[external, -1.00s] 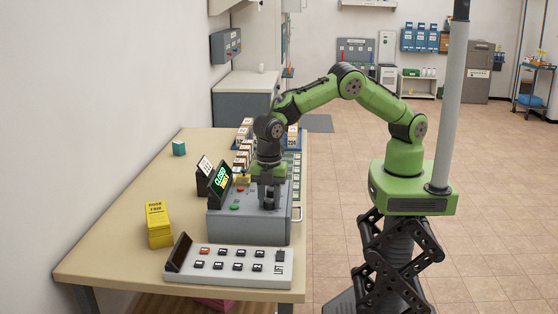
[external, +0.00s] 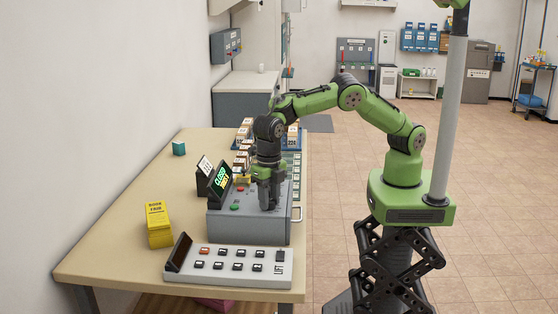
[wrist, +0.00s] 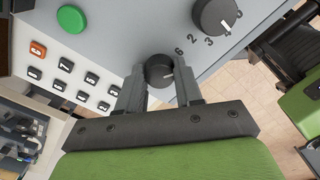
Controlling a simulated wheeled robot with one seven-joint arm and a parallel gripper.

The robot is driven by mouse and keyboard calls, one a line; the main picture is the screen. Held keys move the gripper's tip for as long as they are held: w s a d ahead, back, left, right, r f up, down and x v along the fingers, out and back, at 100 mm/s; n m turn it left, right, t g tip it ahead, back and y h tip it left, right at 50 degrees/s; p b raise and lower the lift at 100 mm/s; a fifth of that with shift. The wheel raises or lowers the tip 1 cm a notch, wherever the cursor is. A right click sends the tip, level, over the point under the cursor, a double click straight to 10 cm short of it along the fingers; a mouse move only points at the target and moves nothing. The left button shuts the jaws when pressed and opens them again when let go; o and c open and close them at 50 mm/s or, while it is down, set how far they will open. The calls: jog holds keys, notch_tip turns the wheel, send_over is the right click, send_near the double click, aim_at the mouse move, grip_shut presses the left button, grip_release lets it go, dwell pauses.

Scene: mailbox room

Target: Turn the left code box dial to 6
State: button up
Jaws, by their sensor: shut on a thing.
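The grey code box (external: 245,230) stands on the table, with a green button (external: 235,207) and a lit green sign on its far left side. My gripper (external: 268,203) points down onto the box top. In the wrist view, my gripper (wrist: 160,82) has its two fingers on either side of a black round dial (wrist: 158,68) and is shut on it. A "6" is printed beside this dial; its pointer is hard to make out. A second black dial (wrist: 213,14) with a white pointer mark and printed numbers sits apart, up and to the right.
A white keypad panel (external: 230,266) with several buttons lies in front of the box. A yellow box (external: 159,226) stands on the table (external: 110,262) to the left. Several small labelled boxes stand behind the code box. Bare tabletop lies to the left.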

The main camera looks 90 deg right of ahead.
jog(key=shift+n+b, duration=0.8)
jog(key=shift+n, duration=1.2)
jog(key=o, duration=1)
jog(key=shift+o, duration=0.2)
notch_tip(320, 180, up, 16)
jog(key=p, duration=0.6)
jog(key=shift+p, duration=0.35)
jog(key=shift+f, duration=0.1)
